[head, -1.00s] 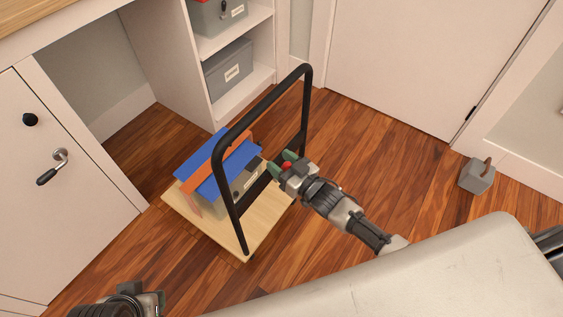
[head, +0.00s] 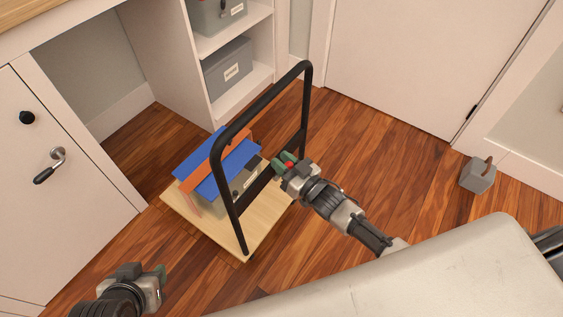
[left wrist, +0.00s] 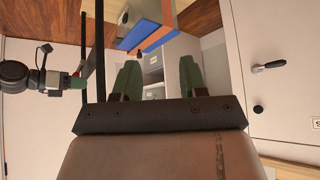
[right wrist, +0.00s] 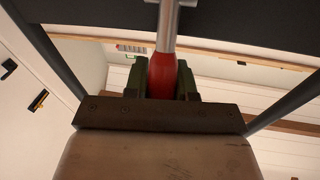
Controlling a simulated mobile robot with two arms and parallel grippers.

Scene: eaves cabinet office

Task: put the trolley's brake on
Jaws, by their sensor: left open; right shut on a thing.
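The trolley has a pale wooden deck (head: 250,230) and a tall black handle frame (head: 228,200). My right gripper (head: 283,164) is at the frame's near side, by its lower crossbar. In the right wrist view, its jaws (right wrist: 162,85) are shut on a red grip (right wrist: 163,72) on a metal rod, which looks like the brake lever. The red also shows in the head view (head: 290,165). The rod's far end is cut off by the picture edge. My left gripper (head: 160,278) is open and empty, low at the left, apart from the trolley; its fingers show in the left wrist view (left wrist: 158,80).
A cabinet door (head: 60,200) stands left, shelves (head: 245,90) behind. A grey block (head: 478,176) sits on the floor at right.

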